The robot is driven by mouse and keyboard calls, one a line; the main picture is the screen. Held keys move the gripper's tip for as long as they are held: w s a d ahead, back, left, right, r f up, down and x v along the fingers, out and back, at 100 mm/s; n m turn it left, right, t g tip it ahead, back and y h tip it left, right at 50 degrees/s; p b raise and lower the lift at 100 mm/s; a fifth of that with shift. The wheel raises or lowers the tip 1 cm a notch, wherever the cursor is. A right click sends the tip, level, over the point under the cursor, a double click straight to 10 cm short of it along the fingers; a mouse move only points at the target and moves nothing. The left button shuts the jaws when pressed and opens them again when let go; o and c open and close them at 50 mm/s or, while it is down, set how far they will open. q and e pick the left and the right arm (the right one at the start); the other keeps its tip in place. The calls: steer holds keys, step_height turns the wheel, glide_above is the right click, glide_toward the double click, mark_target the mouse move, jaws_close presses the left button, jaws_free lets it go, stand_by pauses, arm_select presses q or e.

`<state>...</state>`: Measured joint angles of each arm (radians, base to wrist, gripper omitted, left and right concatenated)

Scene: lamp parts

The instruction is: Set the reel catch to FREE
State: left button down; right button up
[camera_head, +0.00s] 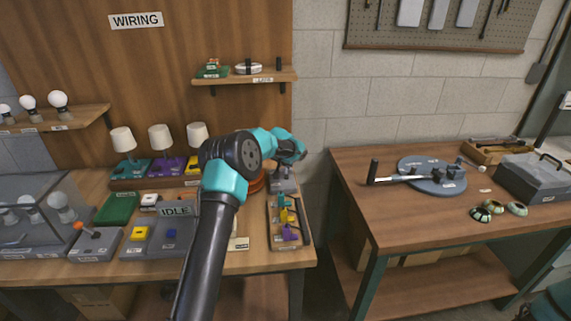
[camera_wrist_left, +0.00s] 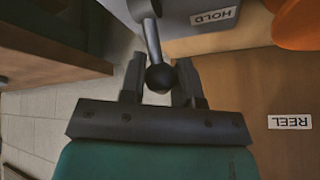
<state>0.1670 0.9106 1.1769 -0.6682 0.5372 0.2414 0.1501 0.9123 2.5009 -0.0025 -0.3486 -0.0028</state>
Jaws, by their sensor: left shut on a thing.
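The reel catch is a grey box (camera_wrist_left: 185,45) with a metal lever (camera_wrist_left: 152,40) ending in a black ball knob (camera_wrist_left: 160,78). My left gripper (camera_wrist_left: 161,84) is shut on the knob, one finger on each side. A HOLD label (camera_wrist_left: 215,17) shows upside down on the box, to the right of the lever. No FREE label shows in the left wrist view. In the head view the grey catch box (camera_head: 283,184) is at the right end of the left bench, partly behind my left arm. The orange reel (camera_wrist_left: 298,22) is beside it. My right gripper is not in view.
A REEL label (camera_wrist_left: 289,121) lies on the wooden bench. A tray (camera_head: 288,243) of coloured parts is in front of the catch. Lamps (camera_head: 161,138) and a grey IDLE sign (camera_head: 176,210) stand to the left. A gap separates the right bench (camera_head: 400,225).

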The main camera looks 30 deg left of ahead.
arm_select(q)
steer(key=shift+s+a+r+t, duration=0.15)
steer(key=shift+a+t, duration=0.05)
steer(key=shift+t, duration=0.1)
steer(key=shift+s+d+t, duration=0.15)
steer(key=shift+d+t, duration=0.1)
steer(key=shift+t, duration=0.05)
steer(key=c, duration=1.1)
jaws_free()
steer(key=shift+s, duration=0.1)
steer(key=shift+o, duration=1.3)
steer(key=shift+d+r, duration=0.1)
steer(key=v, duration=1.7)
steer(key=shift+d, duration=0.3)
